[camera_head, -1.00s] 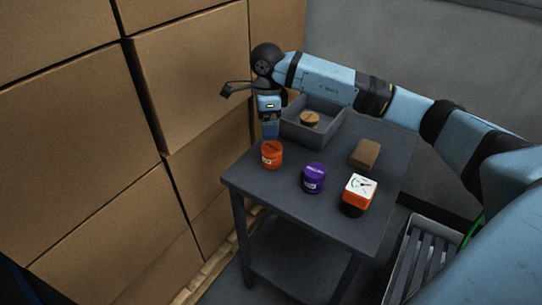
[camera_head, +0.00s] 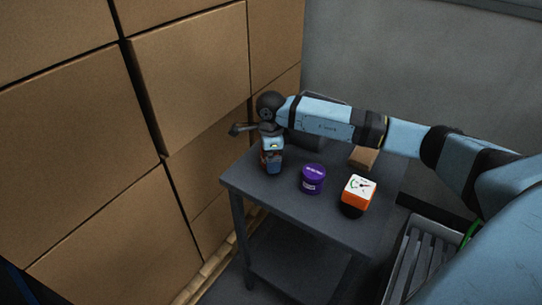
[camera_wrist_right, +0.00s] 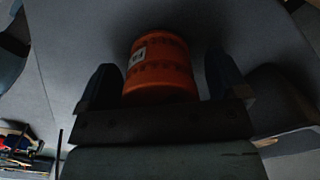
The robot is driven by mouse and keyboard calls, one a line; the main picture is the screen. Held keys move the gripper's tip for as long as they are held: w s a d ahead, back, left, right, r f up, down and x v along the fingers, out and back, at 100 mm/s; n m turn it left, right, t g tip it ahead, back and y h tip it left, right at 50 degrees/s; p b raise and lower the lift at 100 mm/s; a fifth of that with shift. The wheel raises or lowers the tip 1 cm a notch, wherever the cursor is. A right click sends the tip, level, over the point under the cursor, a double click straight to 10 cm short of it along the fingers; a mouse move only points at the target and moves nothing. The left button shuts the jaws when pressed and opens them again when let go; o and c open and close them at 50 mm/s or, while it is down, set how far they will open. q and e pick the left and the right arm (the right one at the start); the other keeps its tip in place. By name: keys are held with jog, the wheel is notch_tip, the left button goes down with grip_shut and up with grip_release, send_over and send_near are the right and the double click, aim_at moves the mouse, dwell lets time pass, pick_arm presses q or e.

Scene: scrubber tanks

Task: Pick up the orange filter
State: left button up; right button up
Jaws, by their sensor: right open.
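The orange filter (camera_wrist_right: 160,68) is a short orange cylinder with a white label. In the right wrist view it stands between the two fingers of my right gripper (camera_head: 272,164), with a dark gap on each side. In the head view the gripper hides nearly all of the filter. My left gripper is not in view.
A purple canister (camera_head: 313,180) stands right of the gripper on the dark table (camera_head: 300,215). Stacked cardboard boxes (camera_head: 190,75) rise close on the left.

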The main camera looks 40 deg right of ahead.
jog(key=c, duration=1)
jog(key=shift+r, duration=0.15)
